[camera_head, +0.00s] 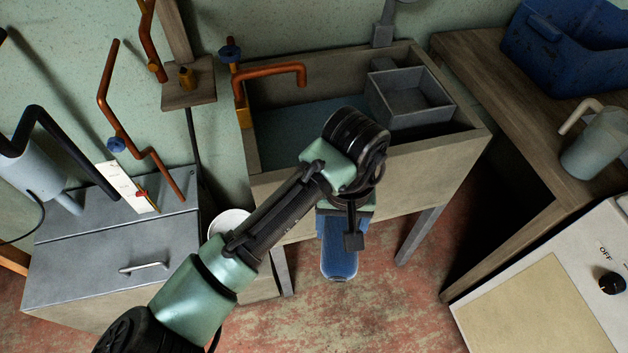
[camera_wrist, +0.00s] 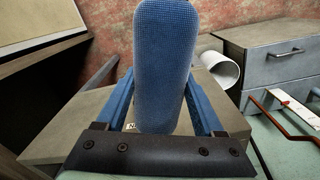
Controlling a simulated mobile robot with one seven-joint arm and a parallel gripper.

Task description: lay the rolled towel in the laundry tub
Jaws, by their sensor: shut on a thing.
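The rolled towel (camera_wrist: 165,60) is blue with a woven texture and fills the middle of the wrist view. My gripper (camera_wrist: 160,102) is shut on it, with one blue finger along each side. In the head view the towel (camera_head: 338,258) hangs below my wrist, in front of the laundry tub (camera_head: 420,170) and outside it. Its upper part is hidden by my wrist. The tub is a deep beige box on legs with a dark bluish floor. My arm crosses its front rim and hides part of its inside.
A small grey basin (camera_head: 410,97) sits in the tub's right part. A copper spout (camera_head: 275,71) reaches over its left part. A grey cabinet (camera_head: 110,245) and white bucket (camera_head: 229,223) stand left. A wooden bench (camera_head: 470,50) with a blue crate (camera_head: 570,45) and jug (camera_head: 597,143) stands right.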

